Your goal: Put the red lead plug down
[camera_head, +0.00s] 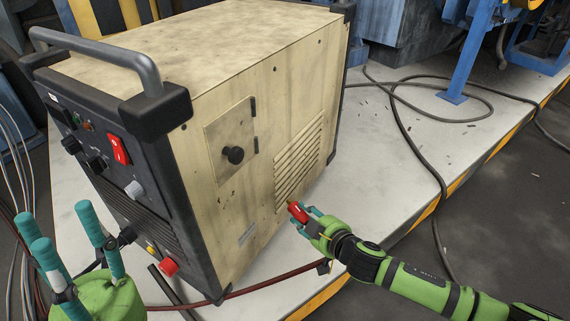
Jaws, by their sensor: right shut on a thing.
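The red lead plug (298,212) is held in my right gripper (305,214), close in front of the louvred side of the beige welding machine (230,128). The gripper is shut on the plug. Whether the plug touches the machine's side, I cannot tell. A dark red lead (262,287) runs along the floor slab below the gripper and past the machine's lower front corner. My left gripper (75,240) is at the lower left, in front of the machine's control panel, with its teal fingers spread apart and nothing visible between them.
The machine's front panel carries a red switch (119,149) and a red socket (169,266) low down. The pale slab (395,190) has a yellow-black striped edge. A black cable (437,180) loops across it at right. Blue metal stands (468,55) are behind.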

